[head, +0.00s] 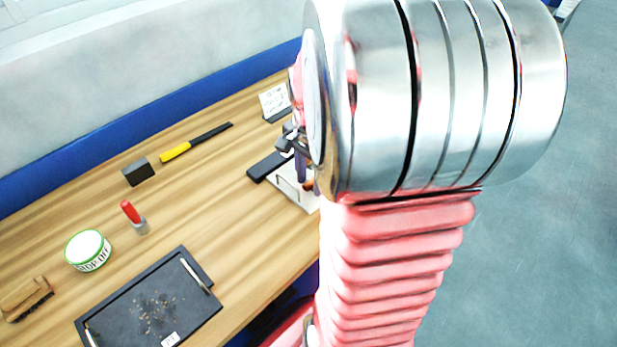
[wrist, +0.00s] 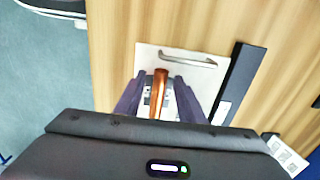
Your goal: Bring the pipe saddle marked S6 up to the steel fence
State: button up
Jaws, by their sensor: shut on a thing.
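My gripper (wrist: 160,88) is shut on a copper-brown piece (wrist: 161,80), which I take to be the pipe saddle; no S6 mark can be read. The piece stands between the two dark fingers, over a white plate (wrist: 205,83). A thin steel bar with bent ends, likely the steel fence (wrist: 187,56), is on the plate beyond the fingertips, apart from the piece in the picture. Whether the piece touches the plate I cannot tell. In the head view, my arm hides much of my gripper (head: 298,150) and part of the plate (head: 308,201); a bit of copper (head: 308,184) shows.
A black bar (wrist: 241,82) lies along the plate's right side in the wrist view. A card stand (head: 275,103), yellow-black tool (head: 195,143), dark block (head: 138,172), red-handled tool (head: 133,216), tin (head: 88,250), brush (head: 27,299) and black tray (head: 195,313) are on the wooden bench.

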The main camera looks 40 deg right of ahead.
jog(key=shift+f, duration=0.4)
jog(key=shift+d, duration=2.7)
dwell(2.6)
jog(key=o, duration=1.4)
jog(key=shift+c, duration=0.2)
jog(key=shift+r, duration=0.1)
notch_tip(320, 180, up, 14)
jog(key=shift+f, duration=0.2)
